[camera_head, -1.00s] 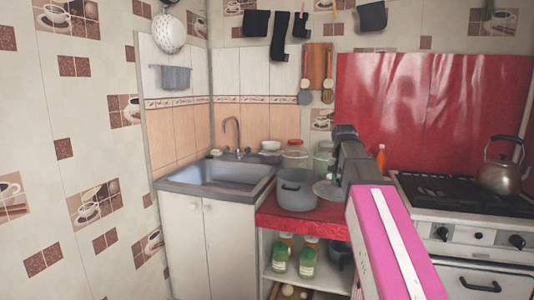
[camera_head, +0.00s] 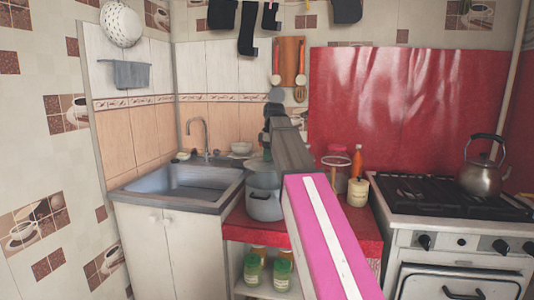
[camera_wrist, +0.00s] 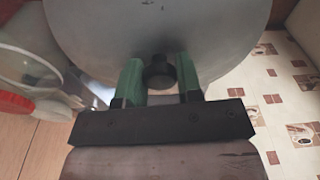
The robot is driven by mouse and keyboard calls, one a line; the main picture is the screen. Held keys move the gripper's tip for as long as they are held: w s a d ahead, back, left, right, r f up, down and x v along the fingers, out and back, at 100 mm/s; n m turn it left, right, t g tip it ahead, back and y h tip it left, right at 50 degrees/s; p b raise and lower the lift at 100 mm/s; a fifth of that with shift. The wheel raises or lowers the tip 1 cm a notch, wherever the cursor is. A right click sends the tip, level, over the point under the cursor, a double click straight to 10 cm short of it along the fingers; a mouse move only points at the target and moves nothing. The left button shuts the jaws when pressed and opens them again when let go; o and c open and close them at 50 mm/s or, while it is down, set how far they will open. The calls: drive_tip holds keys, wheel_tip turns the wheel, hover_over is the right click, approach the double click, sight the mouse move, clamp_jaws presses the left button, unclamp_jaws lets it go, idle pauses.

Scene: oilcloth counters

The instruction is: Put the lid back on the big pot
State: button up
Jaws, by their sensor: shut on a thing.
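The big grey pot (camera_head: 264,204) stands on the red counter (camera_head: 240,228) beside the sink, partly hidden by my arm. The lid (camera_head: 259,166) is over the pot's top in the head view; whether it touches the rim cannot be told. In the wrist view the lid is a broad grey disc (camera_wrist: 158,25) with a black knob (camera_wrist: 159,73). My gripper (camera_wrist: 159,70) has its green fingers on both sides of the knob and is shut on it. The pot is not clearly visible in the wrist view.
The sink (camera_head: 180,186) lies left of the pot. A cream canister (camera_head: 357,192), an orange bottle (camera_head: 356,164) and a jar with a reddish lid (camera_head: 340,150) stand to the right. The stove (camera_head: 460,212) carries a kettle (camera_head: 481,178). Green-lidded jars (camera_head: 282,276) sit on the shelf below.

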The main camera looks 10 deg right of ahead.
drive_tip(key=shift+w, duration=0.2)
wheel_tip(320, 180, down, 6)
drive_tip(key=shift+f, duration=0.15)
idle(0.6)
drive_tip(key=shift+d+f, duration=0.1)
drive_tip(key=shift+f, duration=0.05)
idle(1.9)
drive_tip(key=o, duration=1.6)
drive_tip(key=shift+r, duration=3.5)
